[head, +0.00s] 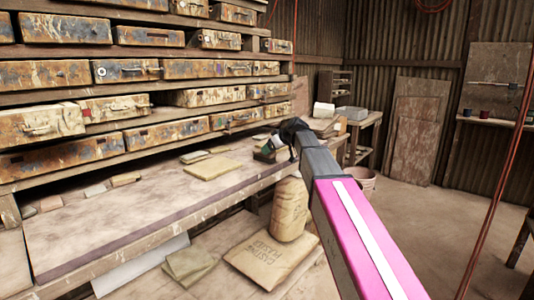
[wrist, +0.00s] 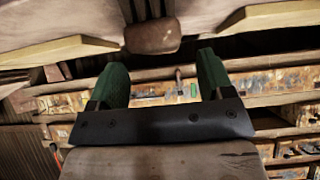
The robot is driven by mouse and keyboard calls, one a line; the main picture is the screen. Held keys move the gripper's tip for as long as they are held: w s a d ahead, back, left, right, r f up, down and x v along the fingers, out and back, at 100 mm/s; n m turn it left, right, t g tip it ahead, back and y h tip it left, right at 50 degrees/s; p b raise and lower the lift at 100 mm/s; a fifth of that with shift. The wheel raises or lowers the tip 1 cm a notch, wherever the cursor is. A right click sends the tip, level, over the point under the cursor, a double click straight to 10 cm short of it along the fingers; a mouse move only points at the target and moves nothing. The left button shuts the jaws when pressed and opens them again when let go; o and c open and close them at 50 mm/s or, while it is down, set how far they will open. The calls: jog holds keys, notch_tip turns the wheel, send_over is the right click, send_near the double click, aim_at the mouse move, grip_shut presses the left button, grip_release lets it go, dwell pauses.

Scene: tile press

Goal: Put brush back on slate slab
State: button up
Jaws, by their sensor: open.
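My gripper (head: 290,132) is at the far right end of the long bench, at the end of my pink and grey arm. In the wrist view its two green fingers (wrist: 162,68) stand wide apart with nothing held between them. A brown rounded block (wrist: 153,38) with dark strips above it shows just beyond the fingertips; I cannot tell whether it is the brush. I cannot make out the brush for certain in either view. Several flat pieces lie on the bench, among them a tan slab (head: 212,168); I cannot tell which is the slate slab.
Shelves of worn drawers (head: 120,70) rise behind the bench (head: 150,205). A small table (head: 366,124) and a bucket (head: 361,184) are beyond. The floor at right is mostly clear.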

jog(key=v, duration=0.7)
jog(key=shift+s+d+r, duration=0.2)
jog(key=shift+d, duration=0.05)
jog(key=s+d+f+m+g+h, duration=0.2)
jog(key=s+d+f, duration=0.3)
jog(key=s+f, duration=0.4)
jog(key=s+d+f+m+g+h, duration=0.2)
jog(key=s+d+f+m, duration=0.3)
jog(key=f, duration=1.5)
jog(key=s+d+f+m+g+h, duration=0.2)
jog(key=s+d+f, duration=0.4)
jog(key=s+f, duration=0.8)
jog(key=shift+f+m+h, duration=0.45)
jog(key=shift+m+h, duration=0.25)
jog(key=shift+h, duration=0.2)
